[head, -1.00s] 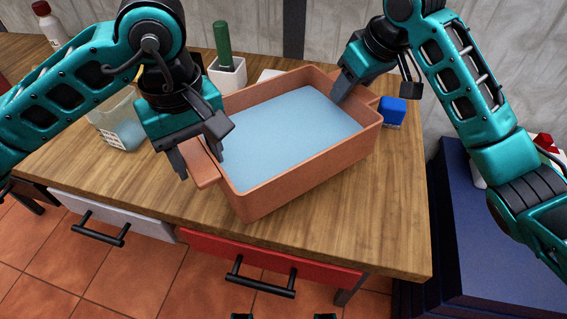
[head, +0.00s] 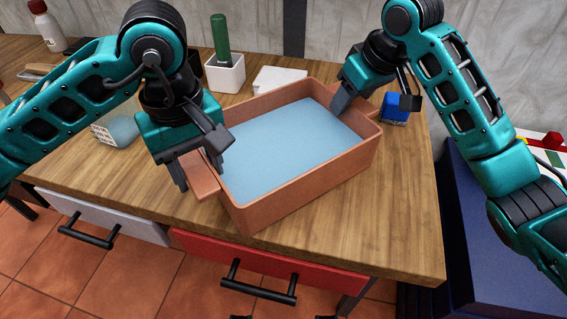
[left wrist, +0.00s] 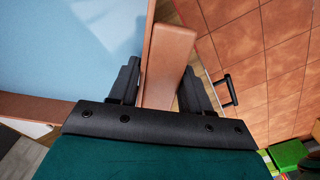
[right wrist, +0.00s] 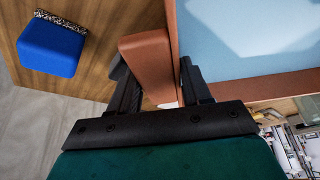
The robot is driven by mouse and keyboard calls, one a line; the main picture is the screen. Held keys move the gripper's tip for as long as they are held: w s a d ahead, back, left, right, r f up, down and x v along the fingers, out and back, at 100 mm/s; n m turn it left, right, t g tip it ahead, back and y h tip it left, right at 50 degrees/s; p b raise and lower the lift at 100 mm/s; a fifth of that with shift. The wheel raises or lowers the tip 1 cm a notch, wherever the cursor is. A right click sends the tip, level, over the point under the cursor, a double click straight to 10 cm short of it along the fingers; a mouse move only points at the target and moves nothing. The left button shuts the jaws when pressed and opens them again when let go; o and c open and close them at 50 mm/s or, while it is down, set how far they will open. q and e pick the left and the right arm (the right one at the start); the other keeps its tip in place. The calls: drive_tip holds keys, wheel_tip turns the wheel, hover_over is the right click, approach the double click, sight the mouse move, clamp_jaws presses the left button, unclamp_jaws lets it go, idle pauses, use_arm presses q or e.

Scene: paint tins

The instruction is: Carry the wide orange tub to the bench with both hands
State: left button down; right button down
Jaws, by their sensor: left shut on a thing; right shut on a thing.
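The wide orange tub (head: 308,184) is roughly level over the wooden bench, full of pale blue liquid to below its rim. I cannot tell whether its base touches the bench top. My left gripper (head: 201,172) is shut on the tub's left handle, which shows between its fingers in the left wrist view (left wrist: 166,60). My right gripper (head: 345,100) is shut on the far right handle, seen between its fingers in the right wrist view (right wrist: 146,62). The bench (head: 400,215) has its bare wooden top around the tub.
A blue block-like sponge (head: 394,108) lies right of the tub. Behind stand a white pot (head: 225,74) with a green-handled tool and a white pad (head: 280,79). A clear container (head: 115,130) is left, partly hidden by my arm. A dark blue cabinet (head: 500,230) stands right of the bench.

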use_arm(q)
drive_tip(key=shift+c, duration=2.4)
unclamp_jaws()
use_arm(e)
drive_tip(key=c, duration=0.5)
unclamp_jaws()
drive_tip(key=shift+s+d+r, duration=0.1)
drive_tip(key=shift+s+r, duration=0.05)
drive_tip(key=shift+r, duration=0.3)
use_arm(q)
wheel_tip(320, 180, up, 12)
use_arm(e)
drive_tip(key=v, duration=1.1)
use_arm(q)
drive_tip(key=shift+s, duration=0.15)
use_arm(e)
drive_tip(key=shift+s+d, duration=0.1)
drive_tip(key=shift+s, duration=0.1)
